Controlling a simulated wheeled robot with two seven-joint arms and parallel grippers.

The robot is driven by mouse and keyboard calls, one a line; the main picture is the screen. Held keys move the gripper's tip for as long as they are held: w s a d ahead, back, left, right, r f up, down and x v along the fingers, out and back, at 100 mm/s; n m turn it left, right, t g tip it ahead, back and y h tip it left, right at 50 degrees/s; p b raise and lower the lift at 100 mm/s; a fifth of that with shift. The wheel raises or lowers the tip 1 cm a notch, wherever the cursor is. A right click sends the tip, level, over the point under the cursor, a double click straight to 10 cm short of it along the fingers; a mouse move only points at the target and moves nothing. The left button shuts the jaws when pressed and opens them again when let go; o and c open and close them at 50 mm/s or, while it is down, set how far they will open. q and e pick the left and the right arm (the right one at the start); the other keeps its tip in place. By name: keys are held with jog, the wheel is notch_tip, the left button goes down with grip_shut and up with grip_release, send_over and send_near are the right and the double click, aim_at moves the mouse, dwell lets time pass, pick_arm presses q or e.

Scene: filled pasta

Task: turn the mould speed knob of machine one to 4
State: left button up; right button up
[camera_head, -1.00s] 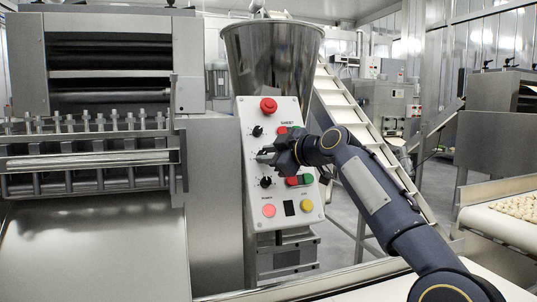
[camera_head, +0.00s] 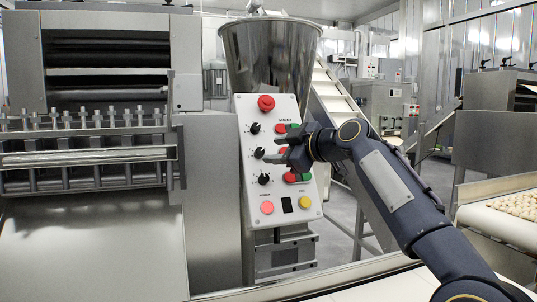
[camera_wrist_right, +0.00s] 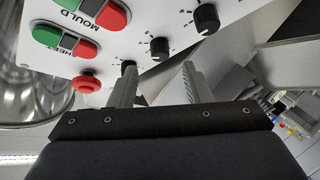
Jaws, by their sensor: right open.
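The control panel (camera_head: 284,204) is a white tilted plate with three black knobs in a column on its left side. I cannot read the knob labels or settings. My right gripper (camera_head: 274,149) is open and empty, just right of the middle knob. In the right wrist view its two fingers (camera_wrist_right: 158,84) are spread apart, with the middle knob (camera_wrist_right: 160,47) beyond the gap between them. My left gripper is not in view.
A red mushroom button (camera_head: 266,103) tops the panel. Red and green button pairs labelled SHEET and MOULD (camera_wrist_right: 80,28) lie right of the knobs, partly hidden by my gripper. A steel hopper (camera_head: 270,55) stands behind. A roller machine (camera_head: 90,120) fills the left.

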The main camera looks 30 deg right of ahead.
jog(key=shift+v, duration=1.75)
